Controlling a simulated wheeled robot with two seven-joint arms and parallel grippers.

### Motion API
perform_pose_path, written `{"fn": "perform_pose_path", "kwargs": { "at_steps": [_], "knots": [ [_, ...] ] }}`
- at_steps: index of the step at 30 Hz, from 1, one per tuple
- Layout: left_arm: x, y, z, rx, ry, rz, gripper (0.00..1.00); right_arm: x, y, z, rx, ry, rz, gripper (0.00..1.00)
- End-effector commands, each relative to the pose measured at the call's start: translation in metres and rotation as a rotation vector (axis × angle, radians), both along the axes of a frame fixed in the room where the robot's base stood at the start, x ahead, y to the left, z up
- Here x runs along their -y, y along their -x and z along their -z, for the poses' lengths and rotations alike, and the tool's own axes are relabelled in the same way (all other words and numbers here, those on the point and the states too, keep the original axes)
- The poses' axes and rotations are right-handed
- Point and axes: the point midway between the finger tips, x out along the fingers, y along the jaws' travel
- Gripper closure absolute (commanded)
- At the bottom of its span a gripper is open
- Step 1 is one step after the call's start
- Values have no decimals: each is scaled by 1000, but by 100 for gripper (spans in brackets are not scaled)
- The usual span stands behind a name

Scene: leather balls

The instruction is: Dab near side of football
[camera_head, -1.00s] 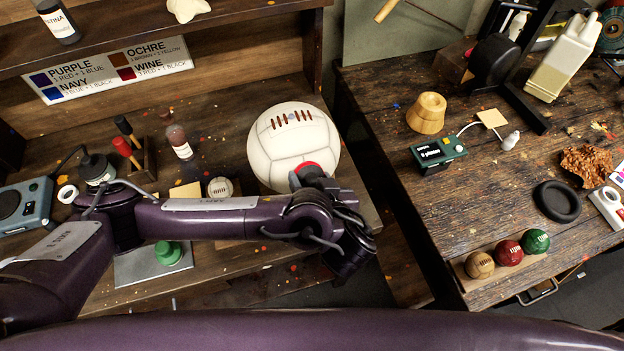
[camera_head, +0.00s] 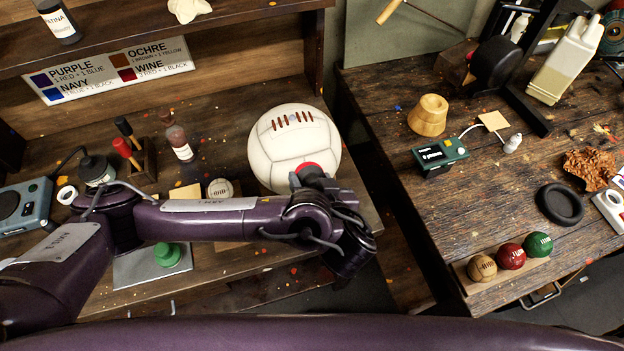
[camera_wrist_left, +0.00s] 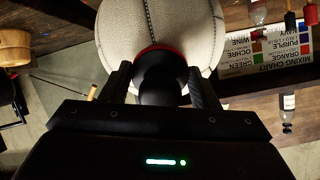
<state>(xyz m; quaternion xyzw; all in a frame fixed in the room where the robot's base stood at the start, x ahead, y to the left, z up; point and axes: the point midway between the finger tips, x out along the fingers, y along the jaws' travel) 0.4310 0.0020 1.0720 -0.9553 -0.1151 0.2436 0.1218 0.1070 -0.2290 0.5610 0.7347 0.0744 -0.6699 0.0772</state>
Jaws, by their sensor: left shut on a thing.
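The football (camera_head: 293,140) is a large cream leather ball with brown lacing on top, standing at the right end of the left workbench. My left gripper (camera_head: 318,181) is at its near side, shut on a dauber with a black handle (camera_wrist_left: 162,82) and a red pad (camera_head: 308,170). The red pad appears to touch the near side of the football, which fills the top of the left wrist view (camera_wrist_left: 160,25). The pad's face is hidden against the ball. My right gripper is not in view.
A mixing chart (camera_head: 110,68) stands behind. The right bench holds three small balls (camera_head: 511,256) and a black ring (camera_head: 560,204).

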Motion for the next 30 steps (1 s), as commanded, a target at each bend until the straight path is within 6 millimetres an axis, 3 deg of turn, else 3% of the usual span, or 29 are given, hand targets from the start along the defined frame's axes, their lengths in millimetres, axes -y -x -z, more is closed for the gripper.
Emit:
{"fn": "perform_pose_path", "kwargs": {
  "at_steps": [30],
  "knots": [
    [-1, -1, 0, 1, 0, -1, 63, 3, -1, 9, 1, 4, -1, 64]
  ]
}}
